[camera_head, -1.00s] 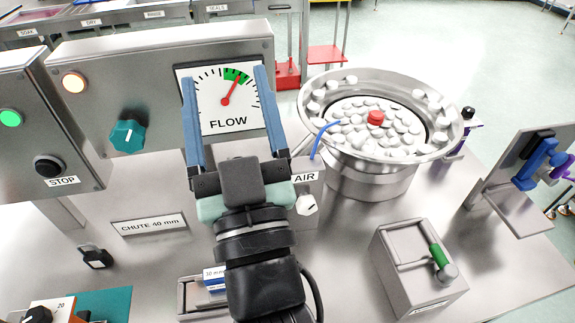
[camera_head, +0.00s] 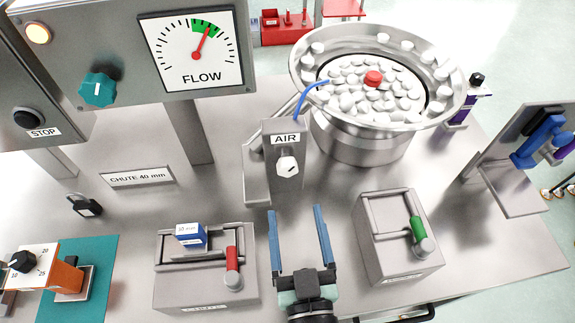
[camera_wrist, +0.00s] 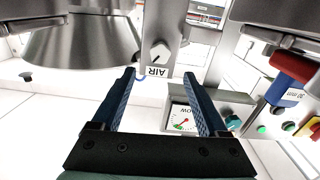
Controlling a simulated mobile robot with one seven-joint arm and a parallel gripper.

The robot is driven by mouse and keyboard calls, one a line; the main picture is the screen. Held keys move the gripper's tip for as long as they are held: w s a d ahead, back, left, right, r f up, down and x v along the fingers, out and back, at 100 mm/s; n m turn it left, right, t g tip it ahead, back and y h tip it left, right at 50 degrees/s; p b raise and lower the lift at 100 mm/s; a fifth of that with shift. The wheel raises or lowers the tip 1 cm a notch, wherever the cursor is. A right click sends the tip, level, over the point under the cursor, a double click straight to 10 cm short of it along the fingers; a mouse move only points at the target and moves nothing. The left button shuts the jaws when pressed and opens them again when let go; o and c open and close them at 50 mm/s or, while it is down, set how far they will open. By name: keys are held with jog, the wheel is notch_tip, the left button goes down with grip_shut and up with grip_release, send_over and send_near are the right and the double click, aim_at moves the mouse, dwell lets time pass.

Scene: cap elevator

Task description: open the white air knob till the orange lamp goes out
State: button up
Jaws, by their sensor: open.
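The white air knob (camera_head: 287,166) sits on the front of a grey post under the AIR label (camera_head: 286,139). In the wrist view the knob (camera_wrist: 160,50) shows upside down, ahead of my fingers. My gripper (camera_head: 298,209) is open and empty, in front of and below the knob in the head view, apart from it. In the wrist view my gripper (camera_wrist: 162,78) has its two blue fingers wide apart. The orange lamp (camera_head: 38,33) at the upper left is lit. The flow dial (camera_head: 196,48) has its red needle in the green band.
A bowl (camera_head: 375,90) of white caps with one red cap stands behind right of the post. A box with a red handle (camera_head: 233,265) and one with a green handle (camera_head: 417,235) flank my gripper. A teal knob (camera_head: 98,89) is on the panel.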

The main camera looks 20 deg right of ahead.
aim_at(288, 171)
jog(key=p+x, duration=0.2)
jog(key=x, duration=0.8)
jog(key=shift+w, duration=0.25)
grip_shut()
